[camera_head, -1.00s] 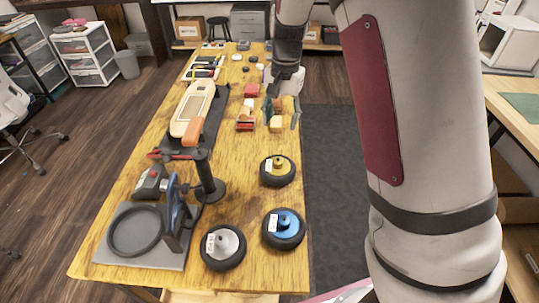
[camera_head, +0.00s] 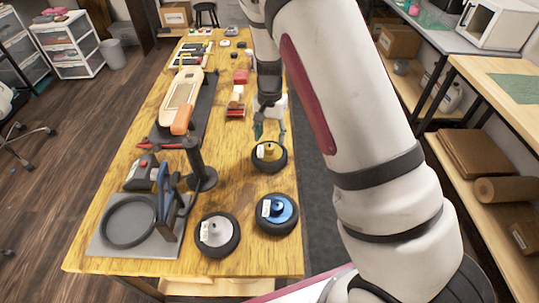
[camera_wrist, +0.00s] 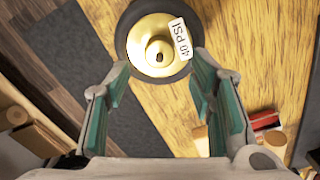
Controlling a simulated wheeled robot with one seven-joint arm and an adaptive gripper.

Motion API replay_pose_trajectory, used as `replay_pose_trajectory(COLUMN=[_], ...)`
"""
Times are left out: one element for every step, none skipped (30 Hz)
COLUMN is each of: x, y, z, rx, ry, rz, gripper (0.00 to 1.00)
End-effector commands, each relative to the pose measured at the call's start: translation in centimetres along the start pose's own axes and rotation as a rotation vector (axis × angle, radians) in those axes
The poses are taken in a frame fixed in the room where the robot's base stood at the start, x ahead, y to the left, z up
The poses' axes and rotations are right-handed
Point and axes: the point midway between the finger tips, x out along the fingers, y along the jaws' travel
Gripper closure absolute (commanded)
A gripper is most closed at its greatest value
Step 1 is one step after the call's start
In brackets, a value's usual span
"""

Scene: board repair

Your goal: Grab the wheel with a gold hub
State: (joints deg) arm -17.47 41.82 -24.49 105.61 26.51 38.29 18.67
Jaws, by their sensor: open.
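The gold-hub wheel (camera_head: 268,156) lies flat on the wooden table near its right edge, a black tyre around a gold hub with a white label. In the wrist view the gold-hub wheel (camera_wrist: 157,46) is at the top centre, its label reading "40 PSI". My gripper (camera_wrist: 160,75) is open and empty, its teal-padded fingers spread wide and pointing toward the wheel. In the head view my gripper (camera_head: 270,130) is just beyond the wheel, partly hidden by my arm. I cannot tell whether a finger touches the tyre.
A blue-hub wheel (camera_head: 277,213) and a silver-hub wheel (camera_head: 217,234) lie nearer on the table (camera_head: 120,243). A grey stand with a black ring (camera_head: 129,221) is at the front left. A skateboard-like board (camera_head: 181,105) on a black stand is left.

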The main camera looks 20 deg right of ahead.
Motion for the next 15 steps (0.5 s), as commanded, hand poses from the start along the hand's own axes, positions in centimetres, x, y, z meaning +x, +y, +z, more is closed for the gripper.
replay_pose_trajectory(x=[0.8,1.3,1.9,2.3,2.7,3.1,3.4,3.5,3.7,3.8,3.8,3.8,3.8,3.8,3.8], y=[0.1,0.1,0.2,0.1,0.1,0.1,0.1,0.1,0.1,0.1,0.1,0.1,0.0,0.1,0.0], z=[0.3,0.4,0.6,0.5,0.5,0.5,0.5,0.5,0.4,0.4,0.4,0.4,0.4,0.4,0.4], rx=[0.000,0.000,-0.001,-0.001,-0.001,0.000,0.000,0.000,-0.001,-0.001,-0.001,-0.001,-0.001,-0.001,-0.001], ry=[-0.002,-0.003,-0.003,-0.001,-0.001,-0.002,-0.002,-0.001,0.000,0.001,0.001,0.001,0.001,0.001,0.001], rz=[0.003,0.003,0.003,0.002,0.002,0.002,0.002,0.001,0.000,0.000,0.000,0.000,0.000,0.000,0.000], gripper=[0.51,0.51,0.51,0.51,0.51,0.51,0.51,0.51,0.51,0.51,0.51,0.51,0.51,0.51,0.51])
